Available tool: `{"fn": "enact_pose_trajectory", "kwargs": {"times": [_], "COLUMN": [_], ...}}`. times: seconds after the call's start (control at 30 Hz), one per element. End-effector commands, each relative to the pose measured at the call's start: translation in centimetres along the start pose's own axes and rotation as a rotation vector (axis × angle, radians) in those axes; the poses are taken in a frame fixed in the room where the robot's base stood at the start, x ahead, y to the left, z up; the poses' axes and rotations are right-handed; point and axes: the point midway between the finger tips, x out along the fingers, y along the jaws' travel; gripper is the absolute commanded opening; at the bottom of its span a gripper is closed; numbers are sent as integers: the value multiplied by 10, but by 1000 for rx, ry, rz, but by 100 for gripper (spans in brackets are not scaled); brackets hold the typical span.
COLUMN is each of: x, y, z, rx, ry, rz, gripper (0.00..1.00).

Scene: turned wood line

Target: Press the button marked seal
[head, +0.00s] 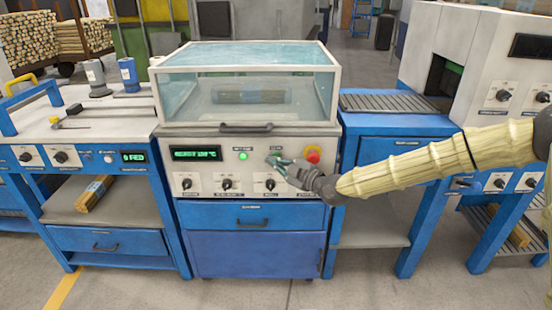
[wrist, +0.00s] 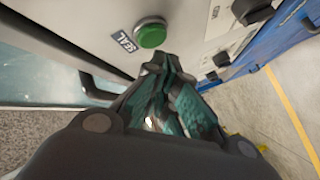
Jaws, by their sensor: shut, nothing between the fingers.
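The green round seal button (wrist: 151,34) shows in the wrist view on the pale machine panel, beside a dark label reading SEAL (wrist: 125,40). My gripper (wrist: 163,62) is shut and empty, its teal-padded fingertips close to the button's edge. I cannot tell whether they touch it. In the head view my gripper (head: 271,159) is in front of the right half of the machine's control panel (head: 208,173).
A lit green round light (head: 243,155), a red stop button (head: 313,156) and a green display (head: 195,153) share the panel. Black knobs (head: 227,184) sit below. A clear lid (head: 245,95) with a dark handle (head: 246,128) is above. Blue benches stand on both sides.

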Motion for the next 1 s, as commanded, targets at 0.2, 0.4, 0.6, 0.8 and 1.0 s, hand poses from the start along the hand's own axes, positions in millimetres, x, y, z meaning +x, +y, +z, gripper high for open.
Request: {"fn": "enact_pose_trajectory", "kwargs": {"times": [0.2,0.4,0.6,0.8,1.0], "x": [0,0,0,3,6], "y": [0,0,0,1,4], "z": [0,0,0,2,4], "rx": [0,0,0,-1,0], "ry": [0,0,0,0,1], "rz": [0,0,0,0,-1], "gripper": [0,0,0,0,0]}}
